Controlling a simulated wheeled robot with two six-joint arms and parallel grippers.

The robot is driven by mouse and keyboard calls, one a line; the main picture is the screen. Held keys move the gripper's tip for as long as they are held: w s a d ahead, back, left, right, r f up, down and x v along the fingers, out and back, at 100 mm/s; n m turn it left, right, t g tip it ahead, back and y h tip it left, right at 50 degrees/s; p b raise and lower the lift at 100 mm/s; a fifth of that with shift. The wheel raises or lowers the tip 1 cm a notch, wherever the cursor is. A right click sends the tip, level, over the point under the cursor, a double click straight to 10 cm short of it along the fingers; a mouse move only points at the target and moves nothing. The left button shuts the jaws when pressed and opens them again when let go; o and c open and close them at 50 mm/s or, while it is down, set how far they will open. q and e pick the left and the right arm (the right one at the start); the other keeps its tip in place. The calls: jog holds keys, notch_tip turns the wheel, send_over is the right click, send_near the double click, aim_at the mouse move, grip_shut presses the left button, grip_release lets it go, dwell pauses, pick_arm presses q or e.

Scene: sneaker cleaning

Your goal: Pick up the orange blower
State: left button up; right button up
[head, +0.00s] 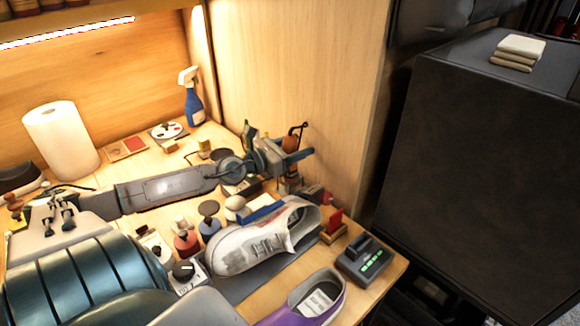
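The orange blower appears as a small orange-brown shape (290,142) at the back right of the wooden table, near the wood panel. My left arm reaches across the table from the left, and its gripper (292,156) is right at this orange shape. The gripper covers much of it, so I cannot tell whether the fingers are closed on it or only beside it. My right gripper is not in view.
A white sneaker (245,248) lies on a dark mat in front of the gripper, with a purple shoe (312,300) nearer. Small bottles (186,238), a grey device with green lights (365,260), a spray bottle (193,100) and a paper roll (62,140) crowd the table. A dark cabinet (480,170) stands right.

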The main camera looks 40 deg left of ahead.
pick_arm(q)
grip_shut()
jog(key=shift+r, duration=0.1)
